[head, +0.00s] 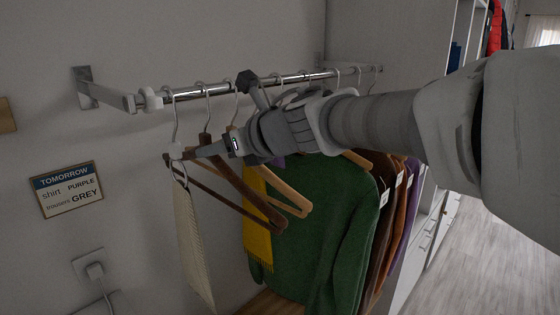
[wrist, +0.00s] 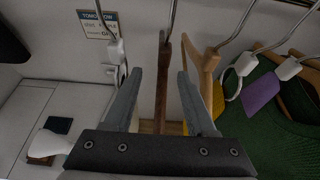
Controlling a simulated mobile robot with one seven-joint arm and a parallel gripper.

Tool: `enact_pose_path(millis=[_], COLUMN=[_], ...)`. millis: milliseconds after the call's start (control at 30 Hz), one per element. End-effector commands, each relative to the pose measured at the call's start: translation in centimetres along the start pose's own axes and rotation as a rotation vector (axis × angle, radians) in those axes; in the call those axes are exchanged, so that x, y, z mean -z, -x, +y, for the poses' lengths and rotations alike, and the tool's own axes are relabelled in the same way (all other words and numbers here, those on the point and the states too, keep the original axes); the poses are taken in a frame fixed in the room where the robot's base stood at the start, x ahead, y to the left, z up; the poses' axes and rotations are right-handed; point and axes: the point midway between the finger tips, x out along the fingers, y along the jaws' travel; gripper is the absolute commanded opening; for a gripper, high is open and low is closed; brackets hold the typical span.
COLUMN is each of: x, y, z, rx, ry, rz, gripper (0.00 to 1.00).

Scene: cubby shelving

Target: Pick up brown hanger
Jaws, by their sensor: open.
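The brown hanger (head: 243,182) is dark wood and hangs by its metal hook from the rail, with nothing visible on it. My gripper (head: 192,153) reaches in from the right at the height of the hanger's neck and hides part of it. In the wrist view, my gripper (wrist: 159,80) is open, with one finger on each side of the brown hanger (wrist: 161,95). The hanger's upper part stands between the fingers, nearer the right one.
The metal rail (head: 230,88) runs along the wall. A white hanger with a beige cloth (head: 192,235) hangs left of the brown one. A lighter wooden hanger (head: 285,192), a yellow scarf (head: 257,225) and a green sweater (head: 325,220) hang close on the right.

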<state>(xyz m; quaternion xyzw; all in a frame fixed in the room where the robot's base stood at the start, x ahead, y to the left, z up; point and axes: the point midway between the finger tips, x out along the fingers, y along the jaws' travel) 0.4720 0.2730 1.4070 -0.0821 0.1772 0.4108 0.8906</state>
Motion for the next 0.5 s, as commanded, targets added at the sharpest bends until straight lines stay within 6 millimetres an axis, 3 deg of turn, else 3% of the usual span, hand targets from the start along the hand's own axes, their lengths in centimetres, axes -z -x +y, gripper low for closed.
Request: enact_pose_path(millis=[167,500], x=[-0.1,-0.4], y=[-1.0,-5.1], z=[0.0,-0.4], rx=[-0.001,-0.002], ry=[0.000,-0.002], rz=[0.001,0.001], gripper=[0.56,0.56])
